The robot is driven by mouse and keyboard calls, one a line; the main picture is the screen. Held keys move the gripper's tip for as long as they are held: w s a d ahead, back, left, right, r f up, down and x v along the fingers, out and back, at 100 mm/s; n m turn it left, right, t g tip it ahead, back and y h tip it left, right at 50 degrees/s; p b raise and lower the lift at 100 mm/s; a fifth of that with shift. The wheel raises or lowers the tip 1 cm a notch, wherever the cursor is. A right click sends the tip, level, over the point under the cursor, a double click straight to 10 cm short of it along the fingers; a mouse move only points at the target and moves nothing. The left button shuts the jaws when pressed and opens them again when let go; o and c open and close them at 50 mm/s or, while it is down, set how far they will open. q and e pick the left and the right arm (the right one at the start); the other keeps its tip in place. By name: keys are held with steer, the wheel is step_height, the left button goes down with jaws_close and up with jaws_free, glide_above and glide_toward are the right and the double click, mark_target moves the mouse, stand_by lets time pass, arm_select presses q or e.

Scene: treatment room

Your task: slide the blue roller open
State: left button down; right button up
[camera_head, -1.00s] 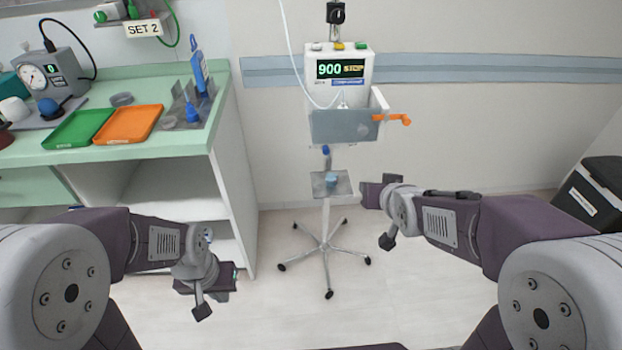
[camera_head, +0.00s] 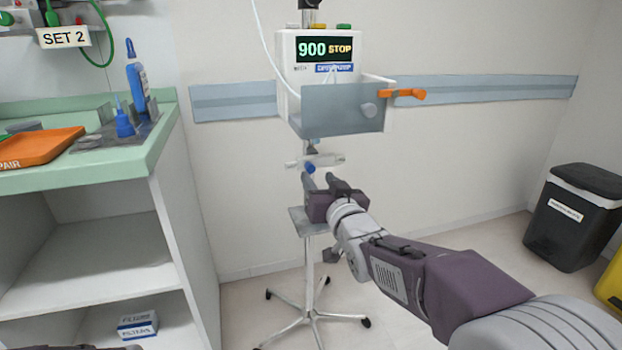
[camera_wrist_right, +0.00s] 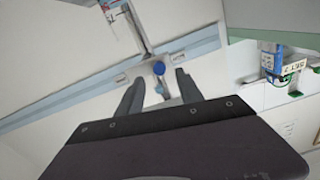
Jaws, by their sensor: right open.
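The blue roller (camera_head: 309,168) sits on a pale, roughly horizontal clamp body (camera_head: 328,160) on the pump stand, below the pump's grey tray. It also shows in the right wrist view (camera_wrist_right: 158,68), between and beyond my finger tips. My right gripper (camera_head: 320,182) is open, its fingers pointing up towards the roller from just below it. Nothing shows between the fingers, and contact with the roller cannot be made out. My left gripper is not recognisable in the head view.
The pump (camera_head: 325,65) with its "900 STOP" screen hangs above, its orange lever (camera_head: 405,94) sticking out right. A small shelf (camera_head: 302,222) is on the stand below.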

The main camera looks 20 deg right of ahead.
mark_target(312, 170)
steer(key=w+b, duration=0.1)
steer(key=w, duration=0.4)
steer(key=shift+w+a+f, duration=0.1)
steer(key=shift+w, duration=0.05)
jaws_close()
stand_by(1.2)
